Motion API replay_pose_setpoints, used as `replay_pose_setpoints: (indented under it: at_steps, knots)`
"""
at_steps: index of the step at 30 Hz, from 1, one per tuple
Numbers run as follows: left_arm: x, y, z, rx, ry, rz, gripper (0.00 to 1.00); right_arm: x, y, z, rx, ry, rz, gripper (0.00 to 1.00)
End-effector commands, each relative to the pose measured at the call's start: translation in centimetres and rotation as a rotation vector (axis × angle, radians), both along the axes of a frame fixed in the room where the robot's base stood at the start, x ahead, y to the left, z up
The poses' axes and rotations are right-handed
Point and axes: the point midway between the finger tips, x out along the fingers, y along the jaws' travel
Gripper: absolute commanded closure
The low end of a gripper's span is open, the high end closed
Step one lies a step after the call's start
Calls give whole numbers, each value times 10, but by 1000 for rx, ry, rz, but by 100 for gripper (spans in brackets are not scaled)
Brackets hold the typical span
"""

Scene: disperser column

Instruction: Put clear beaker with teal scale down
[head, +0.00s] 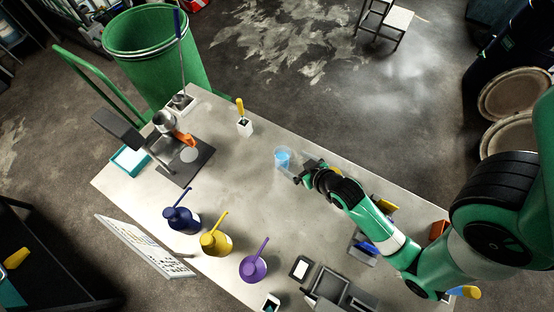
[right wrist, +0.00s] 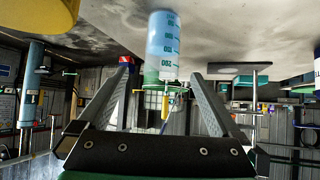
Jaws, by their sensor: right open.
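The clear beaker (head: 282,158) with the teal scale stands on the grey table, near its back edge. In the right wrist view, which is upside down, the beaker (right wrist: 163,45) shows its teal marks and appears upright, with its base towards the table. My right gripper (head: 299,171) is just to the right of the beaker in the head view. In the right wrist view its two fingers (right wrist: 160,76) are spread wide, with the beaker ahead between their tips and gaps on both sides. My left gripper is not in view.
The table (head: 225,150) is clear left of the beaker. A white holder (head: 245,127) stands at the back edge. A stand with a dark base plate (head: 187,167) is at the left.

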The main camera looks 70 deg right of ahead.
Motion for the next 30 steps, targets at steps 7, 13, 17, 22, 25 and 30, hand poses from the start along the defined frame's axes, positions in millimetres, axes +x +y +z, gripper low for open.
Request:
replay_pose_setpoints:
  at_steps: [7, 13, 17, 22, 25, 30]
  knots:
    - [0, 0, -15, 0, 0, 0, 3, 32, -19, -30, 0, -2, -1, 0]
    - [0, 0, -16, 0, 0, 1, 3, 42, -25, -37, 0, -1, 1, 0]
    - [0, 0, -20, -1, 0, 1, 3, 47, -28, -42, -1, -3, 1, 0]
    - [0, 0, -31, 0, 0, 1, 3, 67, -39, -62, -1, -3, 1, 0]
    - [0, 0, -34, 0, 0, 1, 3, 75, -44, -68, 0, -1, 1, 0]
    - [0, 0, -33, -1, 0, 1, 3, 77, -45, -68, -1, -2, 1, 0]
